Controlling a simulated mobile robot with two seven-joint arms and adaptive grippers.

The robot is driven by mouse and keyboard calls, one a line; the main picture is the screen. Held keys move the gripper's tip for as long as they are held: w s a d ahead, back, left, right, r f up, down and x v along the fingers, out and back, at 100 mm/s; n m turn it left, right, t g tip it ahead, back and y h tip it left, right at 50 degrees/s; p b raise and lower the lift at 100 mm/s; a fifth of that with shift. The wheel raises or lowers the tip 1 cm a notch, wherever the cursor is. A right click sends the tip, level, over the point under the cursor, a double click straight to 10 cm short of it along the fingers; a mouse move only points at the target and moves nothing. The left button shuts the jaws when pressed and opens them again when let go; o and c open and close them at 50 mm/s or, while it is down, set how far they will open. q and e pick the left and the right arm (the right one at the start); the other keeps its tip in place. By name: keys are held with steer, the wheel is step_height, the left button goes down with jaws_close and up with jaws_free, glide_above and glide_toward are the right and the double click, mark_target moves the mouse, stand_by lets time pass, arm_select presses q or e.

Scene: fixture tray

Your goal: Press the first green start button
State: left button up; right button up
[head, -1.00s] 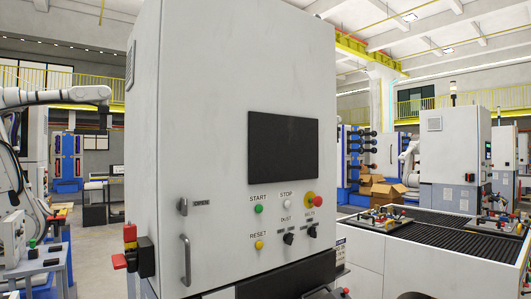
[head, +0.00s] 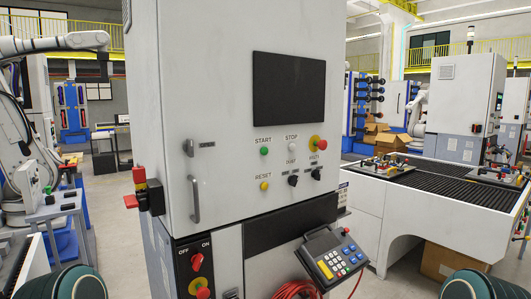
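The green start button (head: 264,151) is a small round button on the front of a tall white cabinet (head: 222,110), under the label START. It sits below the black screen (head: 289,88) and left of the white stop button (head: 292,150). A yellow reset button (head: 264,186) lies below it. Nothing covers the green button. Neither of my grippers is in view; only dark rounded parts of my own body show at the bottom left and bottom right corners.
A red emergency knob (head: 318,142) and black selector knobs (head: 293,181) sit beside the buttons. A keypad panel (head: 334,256) juts out low at the front. Door handles (head: 195,200) stick out on the left. A conveyor table (head: 440,187) stands to the right.

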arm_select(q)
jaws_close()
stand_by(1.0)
